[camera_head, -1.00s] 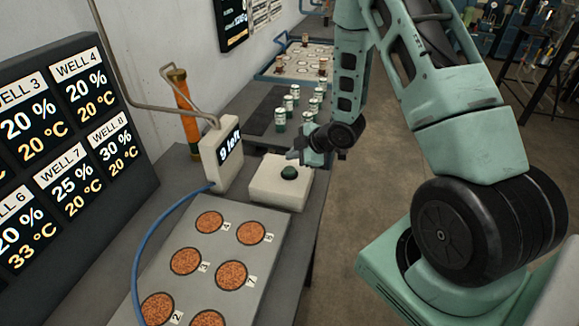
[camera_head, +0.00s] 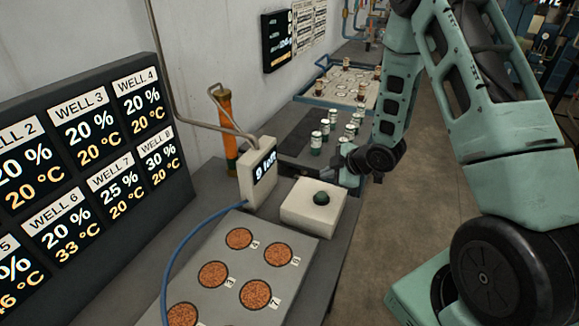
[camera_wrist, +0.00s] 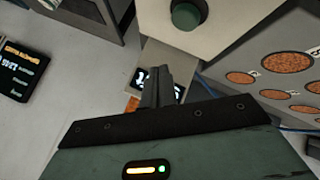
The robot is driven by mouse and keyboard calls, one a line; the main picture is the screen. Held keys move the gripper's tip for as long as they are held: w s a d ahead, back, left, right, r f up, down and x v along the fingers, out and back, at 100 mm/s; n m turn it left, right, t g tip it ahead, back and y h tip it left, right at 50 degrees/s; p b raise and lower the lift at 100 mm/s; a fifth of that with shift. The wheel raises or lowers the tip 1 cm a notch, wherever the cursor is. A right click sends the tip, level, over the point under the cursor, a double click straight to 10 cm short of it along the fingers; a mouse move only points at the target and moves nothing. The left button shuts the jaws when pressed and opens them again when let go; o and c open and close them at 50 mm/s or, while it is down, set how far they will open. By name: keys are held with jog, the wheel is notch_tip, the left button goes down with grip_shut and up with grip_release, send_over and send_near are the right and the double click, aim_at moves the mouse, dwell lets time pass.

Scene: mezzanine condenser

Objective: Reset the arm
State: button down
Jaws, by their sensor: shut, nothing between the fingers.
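My gripper (camera_head: 347,163) is shut and empty at the end of my green arm. In the head view it hangs above the bench, behind and to the right of a white box with a dark green button (camera_head: 321,198). In the wrist view the closed fingers (camera_wrist: 157,88) point up the picture, and the button (camera_wrist: 186,15) shows beyond them at the top. The gripper looks apart from the button.
A well plate (camera_head: 216,300) with orange-brown wells lies in front of the button box. A small display (camera_head: 262,170) stands beside it. White-capped vials (camera_head: 316,140) stand on a dark mat. A tray (camera_head: 318,101) is at the back, and a large readout panel (camera_head: 90,150) is at left.

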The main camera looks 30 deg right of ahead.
jog(key=s+a+r+m+g+h+b, duration=0.1)
jog(key=s+a+r+m+g+b, duration=0.2)
jog(key=a, duration=0.6)
jog(key=s+a+r+g+b, duration=0.1)
jog(key=s+a+r, duration=0.3)
jog(key=a, duration=0.5)
jog(key=s+a+r+g+b, duration=0.1)
jog(key=s+a, duration=0.2)
jog(key=s, duration=0.4)
jog(key=s+a+r+m+g+h+b, duration=0.1)
jog(key=s+a+r+g, duration=0.1)
jog(key=s, duration=0.6)
jog(key=s+a+r+m+g, duration=0.1)
jog(key=s+a, duration=0.2)
jog(key=s, duration=0.4)
jog(key=shift+s+a+r+g+h+b, duration=0.3)
jog(key=shift+s+a+r+b, duration=0.05)
jog(key=shift+a+b, duration=0.05)
